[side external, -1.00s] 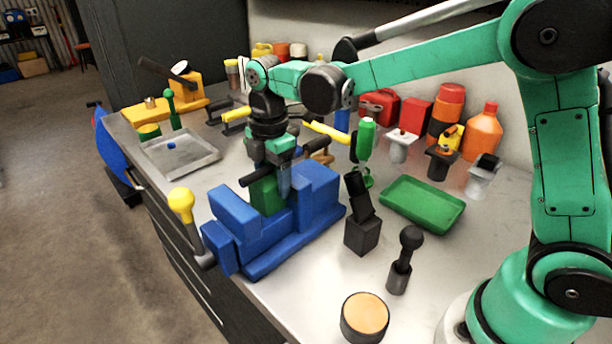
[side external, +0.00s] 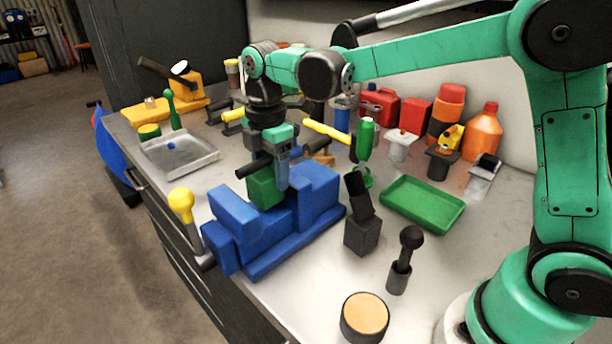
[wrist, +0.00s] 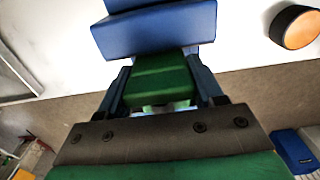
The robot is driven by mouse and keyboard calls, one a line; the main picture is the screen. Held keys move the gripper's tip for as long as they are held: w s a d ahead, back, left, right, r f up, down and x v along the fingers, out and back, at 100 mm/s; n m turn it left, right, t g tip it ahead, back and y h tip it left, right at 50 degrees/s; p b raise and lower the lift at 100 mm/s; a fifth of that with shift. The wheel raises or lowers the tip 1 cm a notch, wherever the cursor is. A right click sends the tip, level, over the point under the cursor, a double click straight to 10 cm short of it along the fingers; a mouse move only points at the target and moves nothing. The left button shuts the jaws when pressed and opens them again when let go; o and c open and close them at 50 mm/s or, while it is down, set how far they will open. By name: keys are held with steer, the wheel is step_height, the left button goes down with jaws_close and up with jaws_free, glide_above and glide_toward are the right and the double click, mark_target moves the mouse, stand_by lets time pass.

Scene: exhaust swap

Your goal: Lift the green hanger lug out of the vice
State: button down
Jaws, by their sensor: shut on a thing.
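The green hanger lug (side external: 264,188) is a green block at the blue vice (side external: 305,200). My gripper (side external: 268,172) is shut on the lug from above, and the lug sits at the level of the jaw tops. Whether its lower end is still between the jaws is hidden by the front jaw. In the wrist view the lug (wrist: 160,80) is between my two fingers, with a blue part of the vice (wrist: 155,30) beyond it. The vice handle has a yellow knob (side external: 181,199).
A green tray (side external: 423,204), a black block stand (side external: 362,236) and a dark knobbed tool (side external: 400,275) stand right of the vice. A round orange-topped can (side external: 365,312) is near the front edge. A metal tray (side external: 205,158) lies at back left.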

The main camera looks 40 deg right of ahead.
steer(key=shift+r, duration=3.2)
steer(key=shift+d, duration=0.15)
